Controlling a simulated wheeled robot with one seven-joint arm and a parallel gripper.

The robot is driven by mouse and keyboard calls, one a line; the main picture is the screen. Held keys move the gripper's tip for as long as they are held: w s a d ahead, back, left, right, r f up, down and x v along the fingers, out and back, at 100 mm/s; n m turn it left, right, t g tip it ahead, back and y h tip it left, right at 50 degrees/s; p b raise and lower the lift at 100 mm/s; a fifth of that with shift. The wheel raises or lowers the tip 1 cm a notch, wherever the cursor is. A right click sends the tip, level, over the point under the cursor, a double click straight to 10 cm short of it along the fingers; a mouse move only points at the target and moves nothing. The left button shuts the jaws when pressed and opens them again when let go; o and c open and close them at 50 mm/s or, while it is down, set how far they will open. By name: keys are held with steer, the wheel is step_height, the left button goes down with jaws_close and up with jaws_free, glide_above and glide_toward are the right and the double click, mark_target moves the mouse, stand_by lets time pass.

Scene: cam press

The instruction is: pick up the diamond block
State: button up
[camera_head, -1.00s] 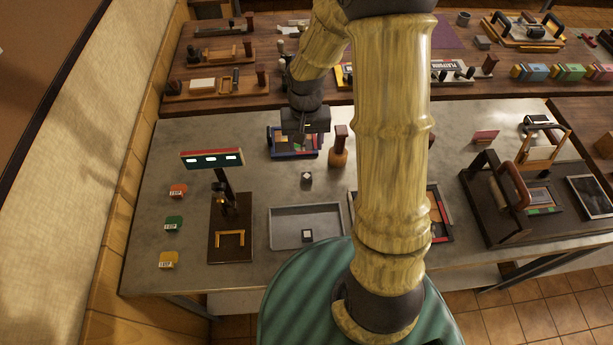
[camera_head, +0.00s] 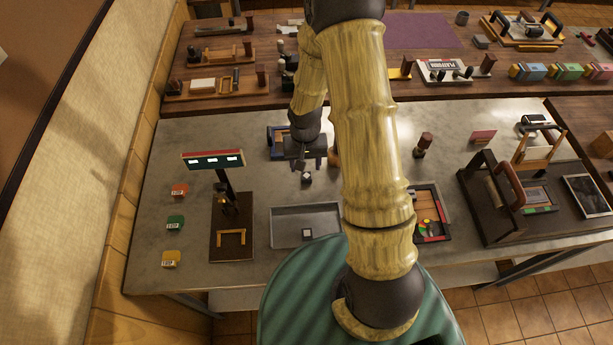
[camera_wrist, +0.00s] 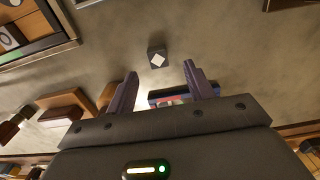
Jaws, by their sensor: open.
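The diamond block (camera_wrist: 157,58) is a small dark cube with a white diamond on its top face. It stands on the grey table in the wrist view, just beyond the fingertips and roughly centred between them. In the head view the block (camera_head: 306,177) shows just below my gripper (camera_head: 305,165). My gripper (camera_wrist: 160,80) is open and empty, its two fingers apart. I cannot tell its exact height above the block.
A grey tray (camera_head: 276,226) with another small dark block (camera_head: 307,233) inside lies nearer. A dark stand with a sign (camera_head: 213,160) is at the left. A blue-edged tray (camera_head: 274,143) sits behind my gripper. A wooden-handled stamp (camera_head: 422,145) stands right.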

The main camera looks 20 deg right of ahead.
mark_target(306, 175)
steer(key=shift+w+d+f+p, duration=0.1)
steer(key=shift+f+p, duration=0.45)
steer(key=shift+f, duration=0.75)
steer(key=shift+d+f+p, duration=0.1)
steer(key=shift+f+p, duration=0.4)
steer(key=shift+f, duration=0.8)
jaws_close()
steer(key=shift+r, duration=0.1)
step_height(306, 175, up, 10)
steer(key=b, duration=0.2)
